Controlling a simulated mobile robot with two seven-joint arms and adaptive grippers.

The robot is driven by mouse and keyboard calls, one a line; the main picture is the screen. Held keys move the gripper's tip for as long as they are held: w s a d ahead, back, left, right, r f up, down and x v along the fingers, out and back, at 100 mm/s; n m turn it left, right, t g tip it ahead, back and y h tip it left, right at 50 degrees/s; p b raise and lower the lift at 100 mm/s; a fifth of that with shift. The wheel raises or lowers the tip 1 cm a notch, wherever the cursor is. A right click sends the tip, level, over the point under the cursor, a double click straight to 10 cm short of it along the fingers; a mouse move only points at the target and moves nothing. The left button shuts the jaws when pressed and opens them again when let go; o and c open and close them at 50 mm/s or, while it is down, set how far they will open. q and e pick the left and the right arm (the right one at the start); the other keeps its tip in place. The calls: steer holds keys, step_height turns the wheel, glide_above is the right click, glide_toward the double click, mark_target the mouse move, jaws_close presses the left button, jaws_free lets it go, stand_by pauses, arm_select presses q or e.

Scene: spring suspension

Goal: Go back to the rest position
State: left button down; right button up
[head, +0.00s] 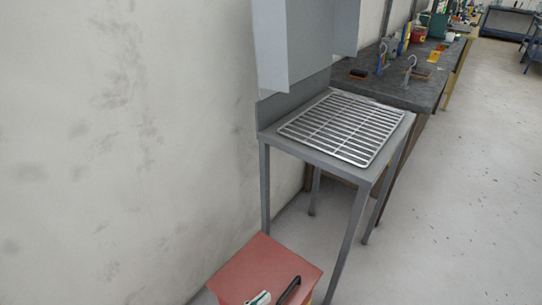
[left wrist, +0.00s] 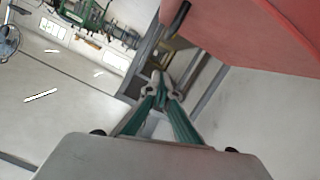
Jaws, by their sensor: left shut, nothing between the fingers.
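My left gripper (left wrist: 160,90) shows in the left wrist view with its green fingers together and nothing between them. In the head view only a small white and green part of it (head: 260,298) shows at the bottom edge, in front of the red box (head: 262,268). The red box also fills the upper right of the left wrist view (left wrist: 265,35). A dark handle (head: 289,290) is on the box, just right of the gripper. My right gripper is in neither view.
A grey metal stand (head: 350,182) with a wire rack (head: 342,128) on top stands behind the red box. A dark workbench (head: 395,92) with tools is farther back. A pale wall is on the left. Open floor (head: 460,200) lies to the right.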

arm_select(q)
steer(key=shift+s, duration=0.1)
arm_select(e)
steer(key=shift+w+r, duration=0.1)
arm_select(q)
steer(key=s+a+f+y+p, duration=0.1)
steer(key=s+a+f+y, duration=0.1)
steer(key=a, duration=0.6)
steer(key=s+a+f+y+p, duration=0.1)
steer(key=s+a+f+y, duration=0.1)
steer(key=s+a+y, duration=0.3)
steer(key=s+a, duration=0.1)
steer(key=a, duration=0.3)
steer(key=shift+s+a+g+y+p, duration=0.15)
steer(key=shift+s+g+y+p, duration=0.15)
steer(key=shift+p, duration=0.05)
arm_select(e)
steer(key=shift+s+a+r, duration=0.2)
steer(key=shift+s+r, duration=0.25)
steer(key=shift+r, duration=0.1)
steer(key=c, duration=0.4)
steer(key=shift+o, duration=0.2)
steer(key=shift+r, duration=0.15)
